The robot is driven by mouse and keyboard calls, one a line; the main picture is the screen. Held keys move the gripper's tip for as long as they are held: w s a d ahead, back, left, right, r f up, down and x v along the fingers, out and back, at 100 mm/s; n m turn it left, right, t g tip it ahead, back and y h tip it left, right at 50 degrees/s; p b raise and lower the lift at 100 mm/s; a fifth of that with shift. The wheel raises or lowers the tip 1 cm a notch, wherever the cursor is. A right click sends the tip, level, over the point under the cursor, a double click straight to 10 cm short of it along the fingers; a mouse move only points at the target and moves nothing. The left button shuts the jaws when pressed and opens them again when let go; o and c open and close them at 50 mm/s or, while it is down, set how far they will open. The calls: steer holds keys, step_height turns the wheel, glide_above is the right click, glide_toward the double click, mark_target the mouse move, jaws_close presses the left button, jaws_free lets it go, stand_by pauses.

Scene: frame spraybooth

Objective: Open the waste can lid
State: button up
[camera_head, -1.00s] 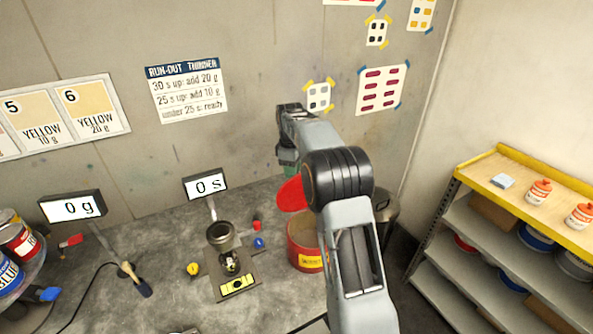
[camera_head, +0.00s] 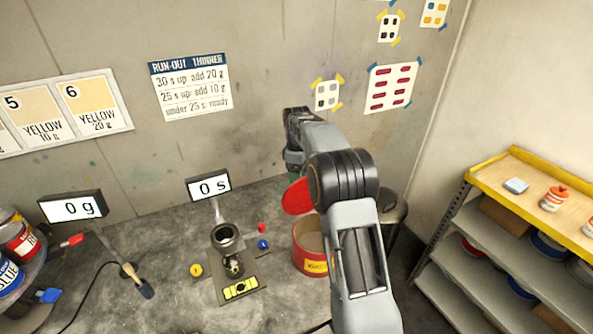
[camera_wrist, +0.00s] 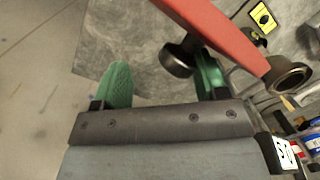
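The waste can (camera_head: 308,262) is red with a yellow label. It stands on the bench in the head view, partly behind my arm. Its red lid (camera_head: 297,197) is raised and tilted steeply above the can, and part of the can's inside shows. In the wrist view the lid (camera_wrist: 225,35) is a red slab seen nearly edge-on, with a black knob (camera_wrist: 178,60) on it. My gripper (camera_wrist: 163,82) has its green fingers wide apart. The knob is near the right finger, which the lid partly covers; I cannot tell whether they touch. In the head view my arm mostly hides the fingers.
A flow cup on a stand (camera_head: 228,238) is left of the can, with small coloured caps around it. A timer display (camera_head: 208,185) stands behind it. A dark bin (camera_head: 393,210) is behind my arm at right. A yellow-edged shelf (camera_head: 535,190) fills the right side.

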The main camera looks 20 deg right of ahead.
steer(key=shift+s+f, duration=0.2)
steer(key=shift+f, duration=0.25)
steer(key=shift+r, duration=0.15)
step_height(320, 180, up, 14)
steer(key=w, duration=0.2)
steer(key=shift+a+r, duration=0.15)
steer(key=shift+a, duration=0.05)
stand_by(0.3)
steer(key=shift+s, duration=0.1)
stand_by(0.3)
